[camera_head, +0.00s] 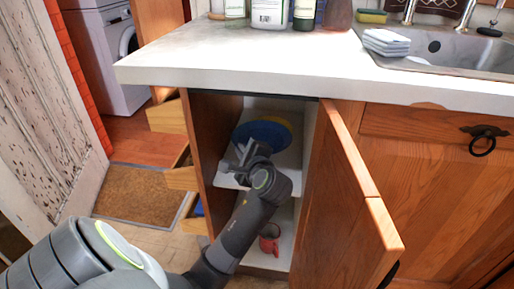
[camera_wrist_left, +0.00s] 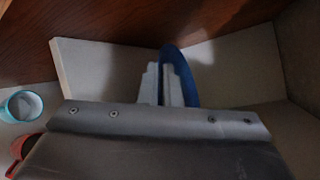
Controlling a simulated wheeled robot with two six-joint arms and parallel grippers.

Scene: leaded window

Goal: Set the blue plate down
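The blue plate (camera_head: 265,133) is inside the open cabinet, at the upper shelf (camera_head: 286,163). In the left wrist view the plate (camera_wrist_left: 180,70) shows nearly edge-on, as a narrow curved blue rim. My left gripper (camera_head: 243,155) reaches into the cabinet at the plate's near edge. In the left wrist view its light grey fingers (camera_wrist_left: 160,85) are close together at the plate's rim and look shut on it. The shelf (camera_wrist_left: 235,65) shows behind them. I cannot tell whether the plate touches the shelf. My right gripper is not in view.
A red mug (camera_head: 269,238) stands on the lower shelf; a teal cup (camera_wrist_left: 22,104) shows in the left wrist view. The open cabinet door (camera_head: 350,210) bounds the right, the countertop (camera_head: 300,65) lies above.

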